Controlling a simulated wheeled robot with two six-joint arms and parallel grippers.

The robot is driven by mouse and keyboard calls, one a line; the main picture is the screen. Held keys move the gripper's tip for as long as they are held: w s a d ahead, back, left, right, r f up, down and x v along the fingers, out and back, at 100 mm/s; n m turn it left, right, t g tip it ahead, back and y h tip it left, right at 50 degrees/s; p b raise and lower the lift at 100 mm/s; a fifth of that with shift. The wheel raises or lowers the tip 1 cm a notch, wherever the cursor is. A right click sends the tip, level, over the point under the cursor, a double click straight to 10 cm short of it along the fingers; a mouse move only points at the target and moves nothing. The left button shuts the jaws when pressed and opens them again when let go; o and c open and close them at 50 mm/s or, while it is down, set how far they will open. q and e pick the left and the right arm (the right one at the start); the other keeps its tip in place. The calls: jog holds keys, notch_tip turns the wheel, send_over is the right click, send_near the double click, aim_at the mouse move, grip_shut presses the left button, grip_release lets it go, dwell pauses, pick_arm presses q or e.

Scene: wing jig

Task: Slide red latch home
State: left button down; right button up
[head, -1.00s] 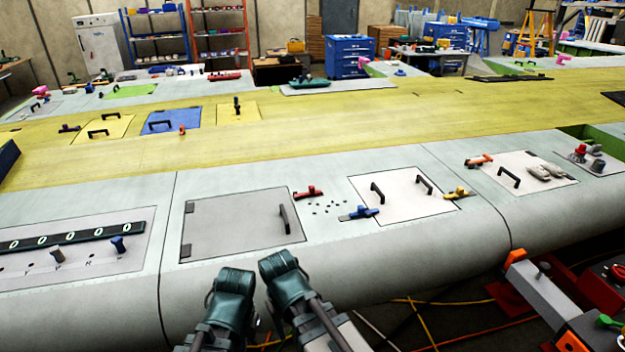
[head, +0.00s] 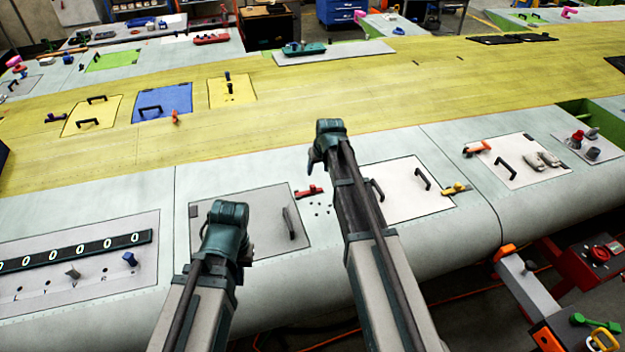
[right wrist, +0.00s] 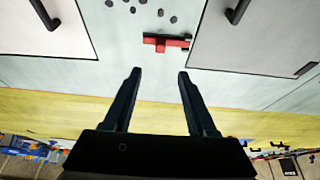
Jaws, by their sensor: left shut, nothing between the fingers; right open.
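The small red latch (head: 309,192) lies on the pale wing skin, between the grey panel (head: 252,221) and the white panel (head: 412,188). In the right wrist view the red latch (right wrist: 167,42) shows beyond the fingertips, with a dark part along it. My right gripper (head: 316,158) is raised beyond and slightly right of the latch in the head view. Its fingers (right wrist: 157,74) are apart and empty, not touching the latch. My left gripper (head: 228,216) is over the grey panel, shut and empty; its fingertips are hard to make out.
Several small dark holes (head: 322,210) lie beside the red latch. The white panel has two black handles and a yellow latch (head: 456,188) at its right edge. An orange latch (head: 478,148) is further right. My right arm covers part of the white panel's left side.

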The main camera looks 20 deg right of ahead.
aim_at(313, 186)
pick_arm(q)
jog(key=shift+f, duration=0.15)
pick_arm(e)
jog(key=shift+f, duration=0.15)
pick_arm(q)
notch_tip(313, 186, down, 13)
jog(key=b, duration=1.2)
jog(key=shift+r+b, duration=0.2)
jog(key=shift+b, duration=0.2)
pick_arm(e)
jog(key=x, duration=1.3)
jog(key=shift+f, duration=0.3)
grip_shut()
